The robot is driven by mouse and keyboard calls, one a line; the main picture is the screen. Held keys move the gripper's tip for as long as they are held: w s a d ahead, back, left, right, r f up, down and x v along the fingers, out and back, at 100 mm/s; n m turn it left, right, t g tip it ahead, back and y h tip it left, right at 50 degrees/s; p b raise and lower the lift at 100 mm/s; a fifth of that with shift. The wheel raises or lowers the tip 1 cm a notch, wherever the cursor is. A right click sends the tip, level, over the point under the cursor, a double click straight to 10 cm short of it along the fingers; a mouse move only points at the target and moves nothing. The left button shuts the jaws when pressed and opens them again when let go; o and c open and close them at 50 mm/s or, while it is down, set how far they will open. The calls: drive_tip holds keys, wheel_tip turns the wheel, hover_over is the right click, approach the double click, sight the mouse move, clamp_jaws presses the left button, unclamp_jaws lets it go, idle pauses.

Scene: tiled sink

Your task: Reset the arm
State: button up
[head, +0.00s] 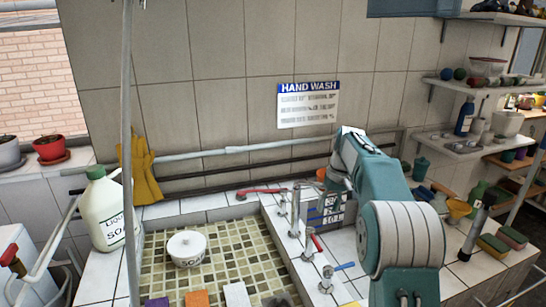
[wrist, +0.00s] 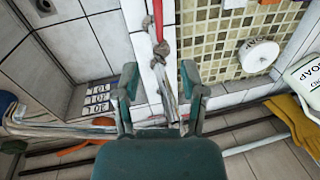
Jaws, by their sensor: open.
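My arm (head: 385,190) reaches over the right side of the sink toward the tiled wall, bent downward at its far end. My gripper (wrist: 159,85) is open and empty in the wrist view, its two fingers apart above the white ledge with the taps. In the head view the fingers are small and partly hidden behind the arm, so their detail cannot be told. A tap with a red handle (wrist: 160,40) lies beyond and between the fingers in the wrist view.
A soap bottle (head: 105,212) and yellow gloves (head: 140,170) are left of the tiled basin (head: 225,252), which holds a white pot (head: 187,248). Several taps (head: 300,225) rise from the ledge near the arm. A metal pole (head: 127,120) stands front left. Shelves (head: 480,88) are right.

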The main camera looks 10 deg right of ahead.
drive_tip(key=s+a+r+t, duration=0.1)
drive_tip(key=s+a+r, duration=0.15)
drive_tip(key=s, duration=0.35)
drive_tip(key=s+a+r+m+t+h, duration=0.1)
drive_tip(key=s+r, duration=0.3)
drive_tip(key=s, duration=0.1)
drive_tip(key=s+a+r+t, duration=0.1)
drive_tip(key=s+a+r, duration=0.15)
drive_tip(key=s, duration=0.35)
drive_tip(key=s+a+f+t, duration=0.1)
drive_tip(key=s+f, duration=0.1)
drive_tip(key=s, duration=0.8)
drive_tip(key=s+a+f+t+h, duration=0.1)
drive_tip(key=s+f, duration=0.2)
drive_tip(key=s, duration=0.7)
drive_tip(key=shift+a+f+m+t, duration=0.2)
drive_tip(key=shift+a+m+t, duration=0.1)
drive_tip(key=shift+t, duration=0.1)
